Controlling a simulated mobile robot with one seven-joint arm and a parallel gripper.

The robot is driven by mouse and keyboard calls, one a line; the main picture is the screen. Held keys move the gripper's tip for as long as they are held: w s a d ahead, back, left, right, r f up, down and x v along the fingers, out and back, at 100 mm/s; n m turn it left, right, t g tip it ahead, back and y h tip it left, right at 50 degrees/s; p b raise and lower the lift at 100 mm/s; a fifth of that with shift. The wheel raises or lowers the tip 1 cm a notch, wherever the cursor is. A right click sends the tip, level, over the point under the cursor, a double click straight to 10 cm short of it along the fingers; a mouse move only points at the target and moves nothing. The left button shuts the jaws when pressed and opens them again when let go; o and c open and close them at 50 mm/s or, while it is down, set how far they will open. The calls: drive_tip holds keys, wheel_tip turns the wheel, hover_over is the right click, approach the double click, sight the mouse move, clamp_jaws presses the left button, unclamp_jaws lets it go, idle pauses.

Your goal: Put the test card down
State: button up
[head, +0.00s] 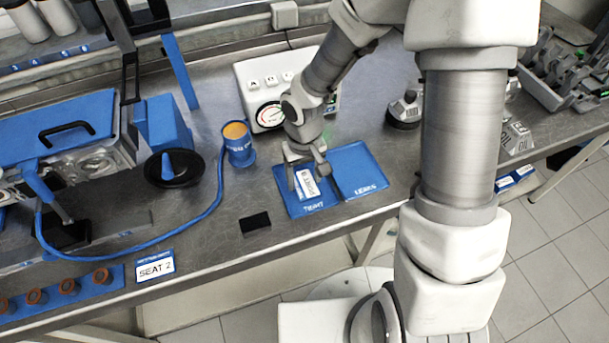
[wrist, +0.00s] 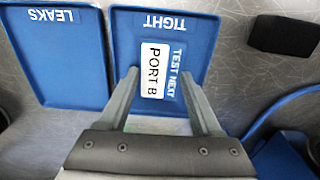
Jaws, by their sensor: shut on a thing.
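The test card (head: 306,183) is a small white and blue plate; in the wrist view the card (wrist: 154,70) reads "TEST NEXT" and "PORT B". My gripper (head: 306,170) is shut on it, one finger at each side edge, as the wrist view of the gripper (wrist: 160,78) shows. The card is over the blue tray marked TIGHT (head: 318,208), which also shows in the wrist view (wrist: 125,60). I cannot tell whether the card touches the tray floor. The blue tray marked LEAKS (head: 374,193) is beside it and looks empty.
A gauge box (head: 246,79) stands behind the trays. A blue cup (head: 238,151) with a blue hose (head: 213,205) is to the left. A black block (head: 255,222) lies left of the TIGHT tray, near the bench's front edge. A SEAT 2 label (head: 155,268) is farther left.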

sight(306, 184)
drive_tip(key=o, duration=1.3)
drive_tip(key=shift+r, duration=0.1)
drive_tip(key=shift+r+p, duration=0.55)
drive_tip(key=shift+p, duration=0.1)
wheel_tip(306, 184, up, 12)
drive_tip(key=shift+p, duration=0.8)
drive_tip(key=s+d+r+m+t, duration=0.1)
drive_tip(key=s+d+r+t, duration=0.1)
drive_tip(key=s+d+r, duration=0.1)
drive_tip(key=s+d+r+m+t, duration=0.1)
drive_tip(key=s+d+r, duration=0.3)
drive_tip(key=r, duration=0.4)
drive_tip(key=s+d+r+m+t, duration=0.1)
drive_tip(key=s+d+r+t, duration=0.1)
drive_tip(key=s+r, duration=0.3)
drive_tip(key=shift+s+d+r+t, duration=0.2)
drive_tip(key=shift+d+r+t, duration=0.1)
drive_tip(key=shift+d+r, duration=0.45)
